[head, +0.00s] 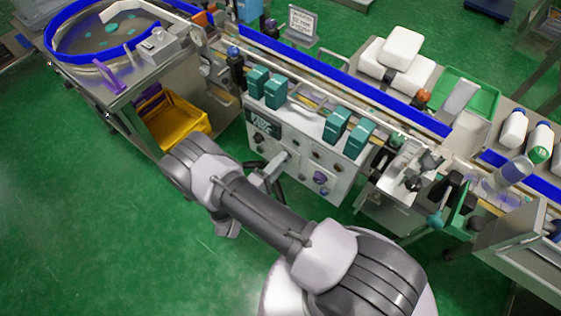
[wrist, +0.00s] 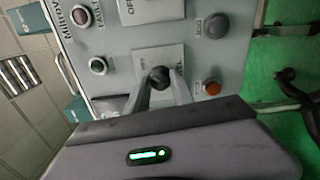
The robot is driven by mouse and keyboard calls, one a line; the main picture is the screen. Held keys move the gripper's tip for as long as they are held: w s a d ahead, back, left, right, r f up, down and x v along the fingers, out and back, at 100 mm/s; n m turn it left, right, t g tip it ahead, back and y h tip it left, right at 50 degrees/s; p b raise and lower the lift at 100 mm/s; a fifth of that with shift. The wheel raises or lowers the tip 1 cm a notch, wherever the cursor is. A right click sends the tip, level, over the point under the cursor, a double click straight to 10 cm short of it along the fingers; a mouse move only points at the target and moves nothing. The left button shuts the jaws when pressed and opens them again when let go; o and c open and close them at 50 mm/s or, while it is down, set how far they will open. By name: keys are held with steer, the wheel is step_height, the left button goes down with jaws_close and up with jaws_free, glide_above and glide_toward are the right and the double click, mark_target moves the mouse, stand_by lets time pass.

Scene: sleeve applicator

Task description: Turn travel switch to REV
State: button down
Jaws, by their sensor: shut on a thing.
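The control panel (head: 336,186) is a grey cabinet front below the conveyor, and it fills the upper middle of the wrist view (wrist: 130,60). A black switch knob (wrist: 160,75) sits on a light square plate (wrist: 145,54) there. My gripper (wrist: 163,84) is shut on this knob, one finger on each side. The plate's lettering is too small to read, so I cannot tell the knob's setting or confirm its label. In the head view my gripper (head: 277,167) is at the panel's front, and the knob is hidden.
Near the knob are a grey button (wrist: 215,26), an orange-red button (wrist: 212,88), a green-dark button (wrist: 98,65) and a red button (wrist: 82,16). Teal boxes (head: 275,89) stand above the panel. A yellow bin (head: 172,120) is at left. Green floor in front is clear.

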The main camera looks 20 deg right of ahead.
stand_by(0.5)
steer(key=c, duration=1.1)
jaws_free()
steer(key=p+v, duration=0.3)
steer(key=v, duration=1.4)
steer(key=shift+s+a, duration=0.15)
steer(key=shift+a, duration=0.05)
